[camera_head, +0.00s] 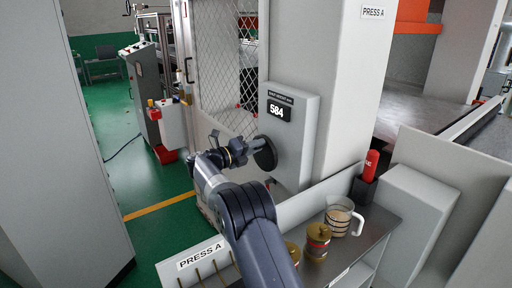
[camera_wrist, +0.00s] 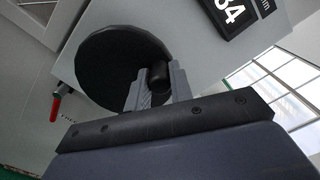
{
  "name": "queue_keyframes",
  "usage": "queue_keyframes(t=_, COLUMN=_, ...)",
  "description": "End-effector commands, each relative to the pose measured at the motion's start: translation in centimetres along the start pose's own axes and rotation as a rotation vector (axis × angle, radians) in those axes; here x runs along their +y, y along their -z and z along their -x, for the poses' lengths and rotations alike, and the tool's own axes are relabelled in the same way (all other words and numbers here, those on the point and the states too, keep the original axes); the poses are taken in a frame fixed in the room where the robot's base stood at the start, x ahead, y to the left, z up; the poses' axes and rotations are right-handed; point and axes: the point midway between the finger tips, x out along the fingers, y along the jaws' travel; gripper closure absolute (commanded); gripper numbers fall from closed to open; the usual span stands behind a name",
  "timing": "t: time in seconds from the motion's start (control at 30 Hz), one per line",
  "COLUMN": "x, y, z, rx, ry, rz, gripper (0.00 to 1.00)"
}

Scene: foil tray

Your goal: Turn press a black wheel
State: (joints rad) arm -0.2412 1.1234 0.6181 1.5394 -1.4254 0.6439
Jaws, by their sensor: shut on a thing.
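The black wheel (camera_head: 265,153) is mounted on the grey box on the side of the press, below a black display reading 584 (camera_head: 276,107). In the wrist view the wheel (camera_wrist: 105,60) is a large dark disc. My gripper (camera_head: 255,146) reaches the wheel from the left. In the wrist view my gripper (camera_wrist: 158,80) has its two grey fingers shut on the wheel's short black handle (camera_wrist: 158,74). In the head view the handle is hidden by the fingers. The display also shows in part in the wrist view (camera_wrist: 232,12).
A "PRESS A" label (camera_head: 373,13) is on the press column. A shelf to the right of my arm holds a clear jug (camera_head: 338,217), brass-coloured tins (camera_head: 317,240) and a red bottle (camera_head: 371,164). A mesh guard (camera_head: 222,80) stands behind the wheel. Green floor lies open at left.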

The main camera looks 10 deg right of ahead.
Motion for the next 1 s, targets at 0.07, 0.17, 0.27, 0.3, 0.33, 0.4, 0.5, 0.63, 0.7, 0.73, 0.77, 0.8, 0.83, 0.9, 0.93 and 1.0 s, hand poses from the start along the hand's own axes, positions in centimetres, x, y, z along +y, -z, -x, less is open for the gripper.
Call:
queue_keyframes(t=0.07, x=0.0, y=-0.1, z=0.1, rx=-0.004, ry=0.001, rz=-0.001, gripper=1.00)
queue_keyframes(t=0.17, x=0.0, y=-0.1, z=0.1, rx=-0.003, ry=0.001, rz=-0.001, gripper=0.70)
queue_keyframes(t=0.27, x=0.0, y=-0.1, z=0.1, rx=-0.003, ry=0.000, rz=-0.001, gripper=0.62)
queue_keyframes(t=0.3, x=0.0, y=-0.1, z=0.0, rx=-0.002, ry=0.000, rz=-0.001, gripper=0.59)
queue_keyframes(t=0.33, x=0.0, y=-0.1, z=0.0, rx=-0.002, ry=0.000, rz=-0.001, gripper=0.57)
queue_keyframes(t=0.4, x=0.0, y=0.0, z=0.0, rx=-0.002, ry=0.000, rz=-0.001, gripper=0.57)
queue_keyframes(t=0.5, x=0.0, y=0.0, z=0.0, rx=-0.001, ry=0.000, rz=-0.001, gripper=0.57)
queue_keyframes(t=0.63, x=0.1, y=0.0, z=0.4, rx=-0.002, ry=0.000, rz=-0.002, gripper=0.57)
queue_keyframes(t=0.7, x=0.1, y=0.0, z=1.2, rx=-0.004, ry=-0.001, rz=-0.002, gripper=0.57)
queue_keyframes(t=0.73, x=0.2, y=0.0, z=1.6, rx=-0.004, ry=-0.001, rz=-0.003, gripper=0.57)
queue_keyframes(t=0.77, x=0.2, y=0.0, z=2.1, rx=-0.004, ry=-0.001, rz=-0.003, gripper=0.57)
queue_keyframes(t=0.8, x=0.3, y=0.0, z=2.9, rx=-0.005, ry=-0.002, rz=-0.003, gripper=0.57)
queue_keyframes(t=0.83, x=0.3, y=0.0, z=3.5, rx=-0.005, ry=-0.002, rz=-0.003, gripper=0.57)
queue_keyframes(t=0.9, x=0.3, y=0.0, z=5.0, rx=-0.005, ry=-0.002, rz=-0.003, gripper=0.57)
queue_keyframes(t=0.93, x=0.3, y=0.0, z=5.7, rx=-0.005, ry=-0.003, rz=-0.003, gripper=0.57)
queue_keyframes(t=1.0, x=0.3, y=0.0, z=7.0, rx=-0.005, ry=-0.002, rz=-0.003, gripper=0.57)
